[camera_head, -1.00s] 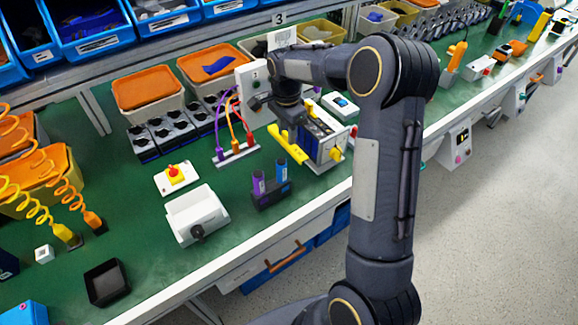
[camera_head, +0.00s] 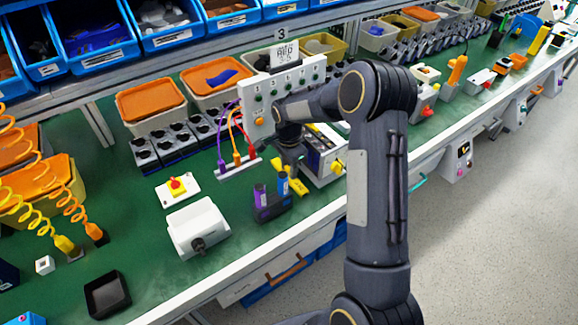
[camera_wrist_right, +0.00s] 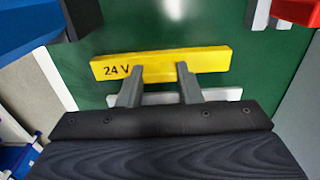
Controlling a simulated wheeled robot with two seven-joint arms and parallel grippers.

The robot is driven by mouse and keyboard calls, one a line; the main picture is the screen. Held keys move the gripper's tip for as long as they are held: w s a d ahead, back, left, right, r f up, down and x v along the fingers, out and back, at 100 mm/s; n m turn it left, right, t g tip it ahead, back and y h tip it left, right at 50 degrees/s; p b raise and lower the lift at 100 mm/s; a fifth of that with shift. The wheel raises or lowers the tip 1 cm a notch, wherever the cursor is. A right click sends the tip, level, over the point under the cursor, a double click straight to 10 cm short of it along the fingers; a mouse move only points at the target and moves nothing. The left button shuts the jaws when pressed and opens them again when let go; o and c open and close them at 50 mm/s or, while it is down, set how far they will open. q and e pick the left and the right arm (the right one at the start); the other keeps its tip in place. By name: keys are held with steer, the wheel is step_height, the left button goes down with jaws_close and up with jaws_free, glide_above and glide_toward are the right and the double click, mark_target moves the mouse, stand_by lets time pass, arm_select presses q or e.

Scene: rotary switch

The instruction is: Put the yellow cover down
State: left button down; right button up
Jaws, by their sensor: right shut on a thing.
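The yellow cover (camera_wrist_right: 160,65), a bar marked "24 V", is held by my right gripper (camera_wrist_right: 158,78) in the right wrist view. Both grey fingers meet it near its middle, and green table shows behind it. In the head view, my right gripper (camera_head: 290,163) is low over the table, partly hidden by its own wrist. I cannot tell whether the cover touches the table. My left gripper is not in view.
A white box with a black knob (camera_head: 198,228) stands nearer the front. Green table is bare around the black tray (camera_head: 107,295).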

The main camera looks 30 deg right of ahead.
steer(key=o, duration=1)
steer(key=shift+f, duration=0.1)
steer(key=shift+c, duration=0.2)
steer(key=s+a+r+n+t+y, duration=0.1)
steer(key=s+r+n, duration=0.3)
steer(key=r, duration=1.3)
steer(key=s+a+n+t+y, duration=0.1)
steer(key=s+a+n, duration=0.2)
steer(key=s, duration=0.5)
steer(key=s+a+n+t+y, duration=0.1)
steer(key=s+a+n, duration=0.3)
steer(key=s, duration=0.4)
steer(key=s+a+n+t, duration=0.2)
steer(key=s+a+n, duration=0.1)
steer(key=s, duration=0.6)
steer(key=shift+a+r+n+t+y, duration=0.3)
steer(key=shift+n+y, duration=0.1)
steer(key=shift+n, duration=0.4)
